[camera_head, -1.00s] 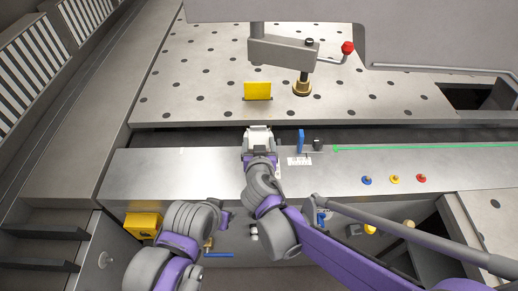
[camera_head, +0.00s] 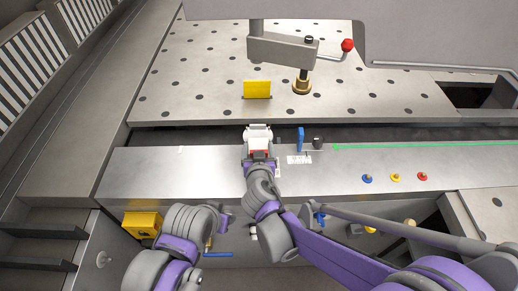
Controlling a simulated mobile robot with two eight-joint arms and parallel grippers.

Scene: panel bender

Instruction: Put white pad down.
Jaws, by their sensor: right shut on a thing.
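The white pad (camera_head: 258,133) is at the far edge of the grey metal ledge, by the dark gap in front of the perforated table. My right gripper (camera_head: 259,151) is shut on it from the near side. A small red strip shows between the pad and the purple wrist. I cannot tell whether the pad touches the surface under it. My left gripper (camera_head: 224,219) is low, in front of the ledge, away from the pad. Its fingers are too small and hidden to read.
A blue upright piece (camera_head: 300,138) and a dark knob (camera_head: 318,143) stand just right of the pad. The ledge (camera_head: 170,172) is clear to the left.

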